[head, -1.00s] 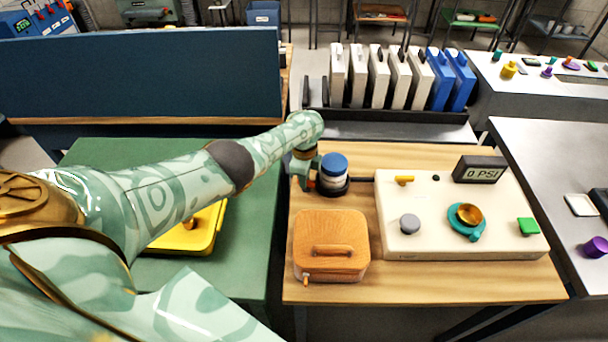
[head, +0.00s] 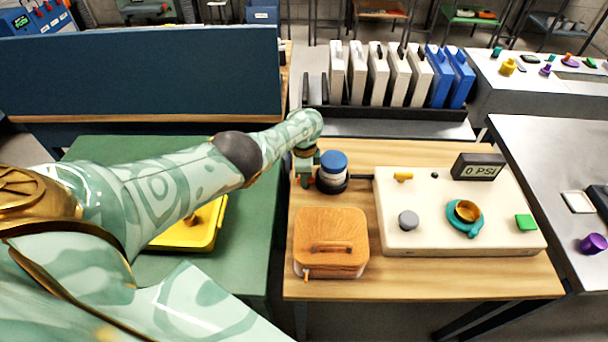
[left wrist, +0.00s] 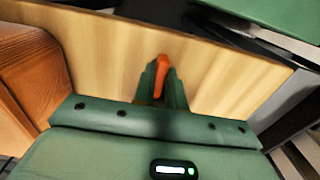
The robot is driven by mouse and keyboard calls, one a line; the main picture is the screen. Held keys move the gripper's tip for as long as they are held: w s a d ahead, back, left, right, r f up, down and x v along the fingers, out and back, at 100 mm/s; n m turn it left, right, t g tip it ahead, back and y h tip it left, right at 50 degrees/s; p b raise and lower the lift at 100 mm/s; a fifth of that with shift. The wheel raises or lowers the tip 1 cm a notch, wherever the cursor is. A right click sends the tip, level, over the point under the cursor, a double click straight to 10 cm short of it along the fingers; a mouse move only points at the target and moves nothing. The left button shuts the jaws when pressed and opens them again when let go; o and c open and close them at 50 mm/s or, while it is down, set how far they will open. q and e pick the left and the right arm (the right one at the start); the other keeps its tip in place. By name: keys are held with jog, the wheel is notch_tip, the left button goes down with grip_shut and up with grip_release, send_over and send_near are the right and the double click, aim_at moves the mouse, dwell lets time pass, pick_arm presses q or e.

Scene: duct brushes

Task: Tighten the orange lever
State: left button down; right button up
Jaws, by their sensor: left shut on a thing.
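The orange lever (left wrist: 161,75) stands between the fingers of my left gripper (left wrist: 160,90) in the left wrist view, with light wood behind it. The gripper is shut on it. In the head view my left gripper (head: 305,171) reaches down just left of a blue-capped jar (head: 333,168) in a dark round holder. A small orange part of the lever (head: 305,183) shows below it; the rest is hidden by the gripper. My right gripper is in neither view.
A wooden box with a handle (head: 330,243) stands in front of the gripper. A cream panel (head: 440,237) with knobs and a gauge reading 0 PSI (head: 479,167) lies to the right. A yellow case (head: 212,222) lies under my left arm.

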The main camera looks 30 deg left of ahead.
pick_arm(q)
jog(key=c, duration=1.7)
grip_release()
jog(key=shift+r, duration=0.1)
notch_tip(320, 180, up, 16)
jog(key=p, duration=1.2)
